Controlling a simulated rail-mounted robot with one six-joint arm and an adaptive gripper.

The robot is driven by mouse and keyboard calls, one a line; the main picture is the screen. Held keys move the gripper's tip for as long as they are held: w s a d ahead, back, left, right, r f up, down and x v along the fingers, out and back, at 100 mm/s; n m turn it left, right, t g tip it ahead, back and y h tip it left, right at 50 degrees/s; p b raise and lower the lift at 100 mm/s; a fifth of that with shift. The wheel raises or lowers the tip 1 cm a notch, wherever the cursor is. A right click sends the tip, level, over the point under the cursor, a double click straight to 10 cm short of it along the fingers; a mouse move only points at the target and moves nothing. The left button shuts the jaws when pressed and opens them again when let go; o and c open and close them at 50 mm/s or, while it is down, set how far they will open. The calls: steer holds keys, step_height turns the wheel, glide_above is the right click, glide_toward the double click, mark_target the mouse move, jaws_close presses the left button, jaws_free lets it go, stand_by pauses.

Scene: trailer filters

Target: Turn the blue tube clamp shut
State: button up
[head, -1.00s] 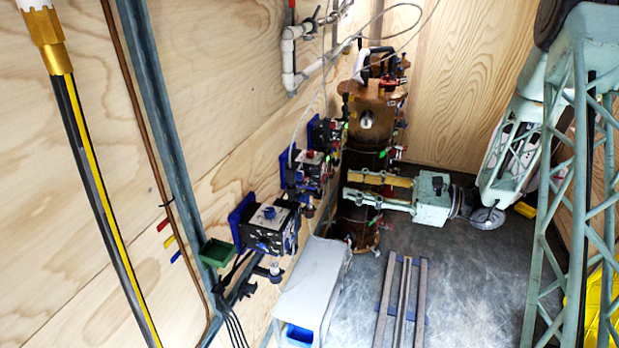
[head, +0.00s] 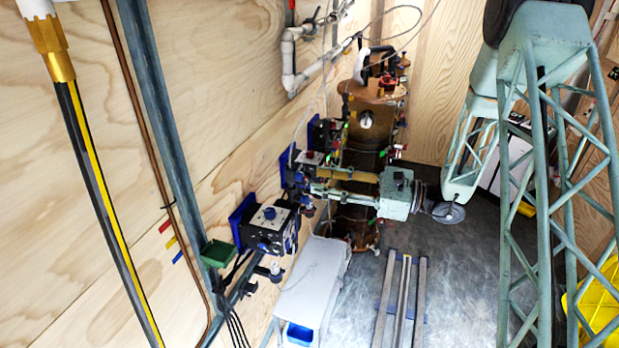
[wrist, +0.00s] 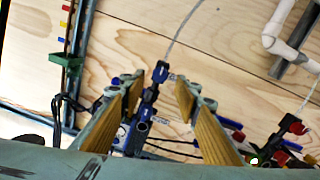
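My gripper (head: 314,180) reaches left toward the wooden wall, its fingertips beside the middle of the wall-mounted black units. In the wrist view my gripper (wrist: 164,88) is open, its two yellow-padded fingers standing wide apart. A dark blue part, which looks like the tube clamp (wrist: 160,72), sits between the fingertips with a grey tube rising above it. It is apart from both pads as far as I can see. In the head view the fingers and nearby units crowd this spot, and I cannot make out the clamp. Whether it is turned open or shut cannot be told.
A black unit with a blue knob (head: 269,213) is on the wall nearer the camera. A copper-coloured cylinder (head: 372,104) stands behind my gripper. A grey bench (head: 312,278) and floor rails (head: 402,295) lie below. White pipe (wrist: 285,38) runs along the wall.

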mark_target(303, 177)
steer(key=shift+x, duration=2.1)
steer(key=c, duration=0.9)
